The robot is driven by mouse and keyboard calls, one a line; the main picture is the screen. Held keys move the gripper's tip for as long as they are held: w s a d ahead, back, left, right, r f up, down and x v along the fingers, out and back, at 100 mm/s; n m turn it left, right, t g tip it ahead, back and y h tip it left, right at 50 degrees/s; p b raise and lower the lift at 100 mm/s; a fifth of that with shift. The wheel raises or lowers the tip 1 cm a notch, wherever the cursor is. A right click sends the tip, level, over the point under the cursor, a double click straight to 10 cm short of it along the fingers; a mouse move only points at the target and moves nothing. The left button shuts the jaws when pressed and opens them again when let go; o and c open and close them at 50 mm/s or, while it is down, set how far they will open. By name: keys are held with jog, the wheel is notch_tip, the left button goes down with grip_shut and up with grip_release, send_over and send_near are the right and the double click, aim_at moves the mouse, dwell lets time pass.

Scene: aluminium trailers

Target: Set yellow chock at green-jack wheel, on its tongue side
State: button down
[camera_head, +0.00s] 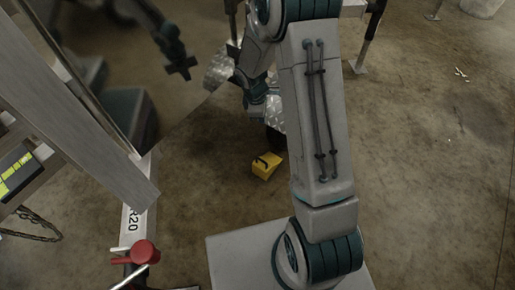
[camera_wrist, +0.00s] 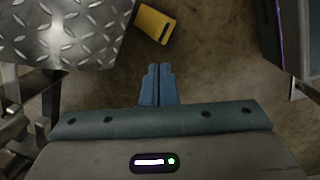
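The yellow chock (camera_head: 266,166) lies on the concrete floor just in front of a dark wheel (camera_head: 274,139), which my arm partly hides. I cannot tell whether they touch. The chock also shows at the top of the wrist view (camera_wrist: 154,24), beside a diamond-plate fender (camera_wrist: 62,30) and apart from my fingers. My gripper (camera_wrist: 158,84) has its two fingers together with nothing between them. In the head view my gripper end is mostly hidden near the fender. No green jack can be made out.
A trailer frame (camera_head: 95,120) with a red-topped jack (camera_head: 145,252) stands at the left. The diamond-plate fender (camera_head: 217,70) is close to my arm. A dark upright panel (camera_wrist: 285,35) stands at the wrist view's right.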

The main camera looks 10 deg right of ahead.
jog(key=s+r+m, duration=0.7)
jog(key=s+r, duration=0.3)
jog(key=r, duration=0.4)
jog(key=s+a+r+m+y, duration=0.1)
jog(key=s+r+m, duration=0.2)
jog(key=s, duration=0.3)
jog(key=s+r+m, duration=0.3)
jog(key=s, duration=0.3)
jog(key=shift+s+a+r+m+y, duration=0.15)
jog(key=shift+s+a+m+y, duration=0.15)
jog(key=shift+a+m+y, duration=0.1)
jog(key=c, duration=2.1)
grip_release()
jog(key=shift+c, duration=0.2)
